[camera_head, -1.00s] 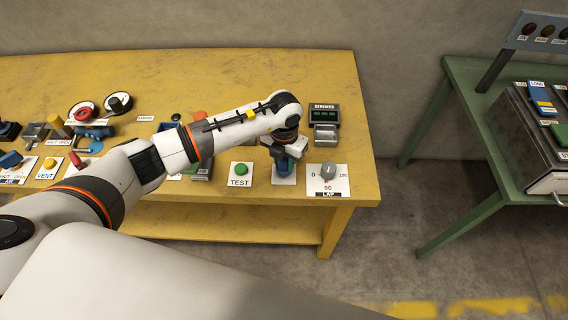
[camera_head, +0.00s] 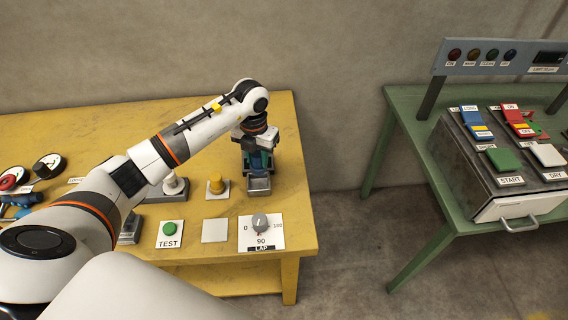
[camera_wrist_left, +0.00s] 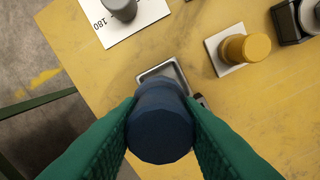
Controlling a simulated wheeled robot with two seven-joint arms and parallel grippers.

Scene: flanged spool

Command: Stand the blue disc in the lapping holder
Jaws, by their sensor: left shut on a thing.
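The dark blue disc (camera_wrist_left: 160,122) is between the green finger pads of my left gripper (camera_head: 258,162) in the left wrist view (camera_wrist_left: 162,125). The gripper is shut on it. A small grey open-topped metal holder (camera_head: 258,184) is on the yellow table just below the gripper. In the left wrist view the holder's rim (camera_wrist_left: 176,68) shows beyond the disc, which hides much of it. I cannot tell whether the disc touches it. My right gripper is not in view.
A green table (camera_head: 412,130) with a control box stands to the right, across a gap.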

